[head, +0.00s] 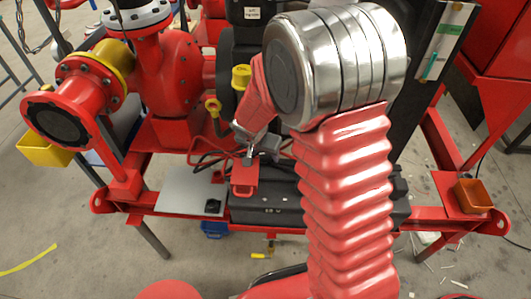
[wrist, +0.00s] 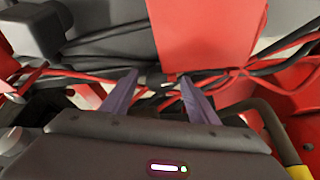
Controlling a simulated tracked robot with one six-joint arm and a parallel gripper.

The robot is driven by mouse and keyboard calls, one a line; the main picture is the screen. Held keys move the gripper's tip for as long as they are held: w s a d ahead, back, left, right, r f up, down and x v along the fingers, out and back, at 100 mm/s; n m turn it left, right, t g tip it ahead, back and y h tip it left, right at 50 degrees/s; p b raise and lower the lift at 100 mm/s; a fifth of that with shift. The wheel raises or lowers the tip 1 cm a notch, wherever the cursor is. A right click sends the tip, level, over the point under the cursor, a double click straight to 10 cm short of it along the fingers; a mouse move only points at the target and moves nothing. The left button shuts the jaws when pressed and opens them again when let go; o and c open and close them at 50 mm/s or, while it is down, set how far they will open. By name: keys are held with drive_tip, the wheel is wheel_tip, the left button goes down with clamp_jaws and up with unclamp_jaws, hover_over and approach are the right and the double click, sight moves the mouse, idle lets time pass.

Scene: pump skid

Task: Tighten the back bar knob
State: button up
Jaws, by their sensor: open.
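A small black knob (head: 212,206) sits on the flat grey plate (head: 180,190) at the front of the skid. I cannot tell whether it is the back bar knob. My gripper (head: 249,158) points down above the red bracket (head: 244,180), behind and right of that knob. In the wrist view my gripper (wrist: 158,76) has its two purple-grey fingers spread apart. A small dark piece shows between and beyond the fingertips, against cables and the red bracket (wrist: 208,32). I cannot tell what it is, or see anything gripped.
Red and black cables (wrist: 255,78) run around the fingers. A black case (head: 265,207) lies by the bracket. The red pump (head: 165,80) and flanged pipe (head: 60,110) stand left. An orange-brown bin (head: 472,196) sits right. Open floor lies in front of the red frame.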

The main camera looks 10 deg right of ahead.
drive_tip(key=c, duration=1)
drive_tip(key=shift+c, duration=0.2)
drive_tip(key=shift+d+n, duration=0.1)
drive_tip(key=shift+n, duration=0.3)
drive_tip(key=shift+s+n+t+y, duration=0.15)
drive_tip(key=shift+n+y, duration=0.2)
drive_tip(key=shift+n, duration=0.35)
drive_tip(key=shift+n+t+y, duration=0.15)
drive_tip(key=shift+n+y, duration=0.2)
drive_tip(key=shift+n, duration=0.35)
drive_tip(key=shift+d+n, duration=0.1)
drive_tip(key=shift+n, duration=0.5)
drive_tip(key=o, duration=1)
drive_tip(key=shift+o, duration=0.2)
drive_tip(key=shift+r, duration=0.1)
